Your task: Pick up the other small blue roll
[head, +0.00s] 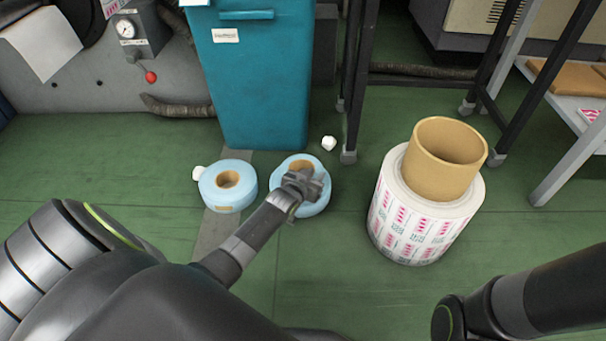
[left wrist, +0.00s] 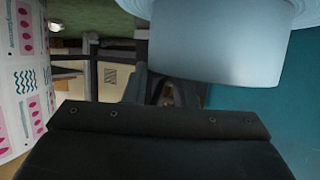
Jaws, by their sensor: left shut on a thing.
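Two small light blue rolls with brown cores show in the head view. The left one (head: 221,199) lies flat on the green floor. The right one (head: 314,207) is partly covered by my left gripper (head: 305,184), which is shut on its wall near the core. In the left wrist view this held roll (left wrist: 212,45) fills the top middle, close to the dark gripper body. I cannot tell whether it touches the floor. My right arm enters at the lower right of the head view, but its gripper is out of the picture.
A teal bin (head: 258,85) stands just behind the rolls. A large printed roll (head: 418,225) with a brown core (head: 444,165) on top stands to the right. White crumpled bits (head: 329,143) lie near the bin. Dark frame legs (head: 357,90) rise behind. Floor between the rolls and the printed roll is clear.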

